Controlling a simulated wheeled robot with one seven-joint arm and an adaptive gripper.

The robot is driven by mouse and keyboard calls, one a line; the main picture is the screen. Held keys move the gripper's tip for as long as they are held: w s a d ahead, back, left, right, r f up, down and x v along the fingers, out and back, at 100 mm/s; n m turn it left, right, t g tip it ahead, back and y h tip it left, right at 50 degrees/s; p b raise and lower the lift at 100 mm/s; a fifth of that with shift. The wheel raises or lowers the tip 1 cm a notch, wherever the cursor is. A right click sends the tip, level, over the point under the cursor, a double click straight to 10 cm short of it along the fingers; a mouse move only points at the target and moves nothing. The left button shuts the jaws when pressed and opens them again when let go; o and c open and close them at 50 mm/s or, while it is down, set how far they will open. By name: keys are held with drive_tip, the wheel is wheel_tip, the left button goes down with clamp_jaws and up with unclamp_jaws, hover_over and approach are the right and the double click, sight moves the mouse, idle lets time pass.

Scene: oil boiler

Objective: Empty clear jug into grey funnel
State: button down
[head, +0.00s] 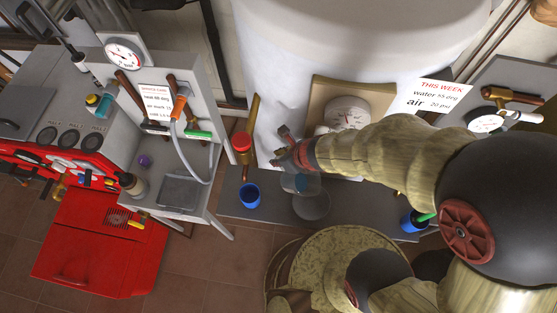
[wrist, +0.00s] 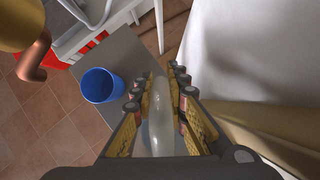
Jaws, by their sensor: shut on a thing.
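My gripper (head: 287,158) is at the middle of the head view, in front of the white tank and above the grey shelf. It is shut on a clear jug (head: 297,184), which hangs just below the fingers and has a bluish tint. In the wrist view the pale, see-through jug (wrist: 161,110) stands between the two fingers of my gripper (wrist: 156,95). A round grey piece (head: 312,206) shows just below and right of the jug; it may be the grey funnel, but I cannot tell for sure. How full the jug is cannot be made out.
A blue cup (head: 249,195) stands on the shelf left of the jug; it also shows in the wrist view (wrist: 100,85). Another blue cup (head: 410,222) with something green is at the right.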

drive_tip(key=shift+r+b, duration=0.25)
drive_tip(key=shift+b, duration=0.25)
drive_tip(key=shift+s+d+r+t+y+b, duration=0.15)
drive_tip(key=shift+t+y+b, duration=0.6)
drive_tip(key=shift+b, duration=1.55)
drive_tip(key=shift+r+t+y+b, duration=0.25)
drive_tip(key=shift+r+y+b, duration=0.1)
drive_tip(key=shift+b, duration=0.95)
drive_tip(key=shift+s+d+f+b, duration=0.1)
drive_tip(key=shift+s+d+b, duration=0.1)
drive_tip(key=shift+b, duration=0.65)
drive_tip(key=shift+s+d+r+t+y+b, duration=0.35)
drive_tip(key=shift+t+y+b, duration=0.45)
drive_tip(key=shift+b, duration=1.75)
drive_tip(key=shift+s+d+t+y+b, duration=0.2)
drive_tip(key=shift+d+t+y+b, duration=0.3)
drive_tip(key=shift+b, duration=1.3)
drive_tip(key=shift+s, duration=0.1)
drive_tip(key=shift+s+d+r+y+b, duration=0.2)
drive_tip(key=shift+r+y+b, duration=0.15)
drive_tip(key=shift+y, duration=0.15)
